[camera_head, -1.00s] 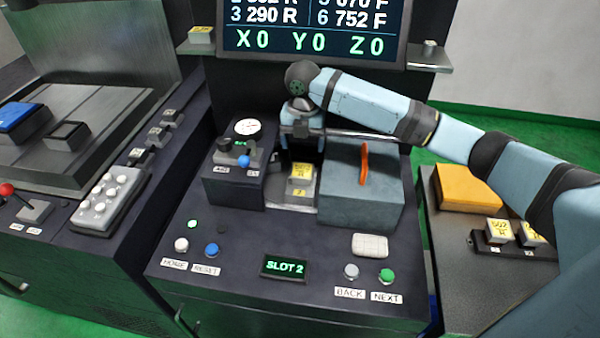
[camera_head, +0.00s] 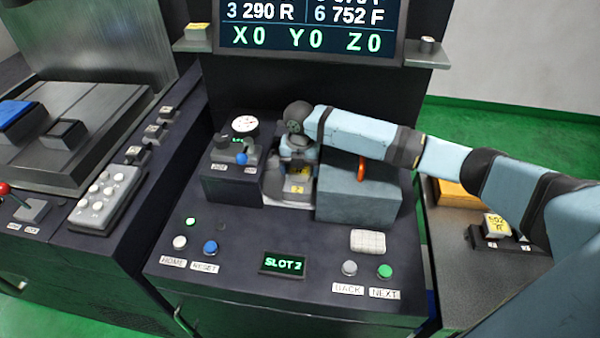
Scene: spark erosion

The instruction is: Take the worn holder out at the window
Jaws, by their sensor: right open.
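The holder (camera_head: 299,174) with a yellow label stands in the window between the dial block and the blue-grey housing; the label's print is too dim and small to read. A small yellow plate marked 2 (camera_head: 297,189) sits just below it. My right gripper (camera_head: 297,166) is open and points down at the holder's top. My wrist hides the upper part of the holder, and I cannot tell whether the fingers touch it. The display (camera_head: 284,264) reads SLOT 2. My left gripper is not in view.
The blue-grey housing (camera_head: 350,205) with an orange handle (camera_head: 361,169) stands right beside the window. The dial block (camera_head: 232,188) is close on the left. Another yellow-labelled holder (camera_head: 495,226) stands in a rack at right. Buttons line the panel front.

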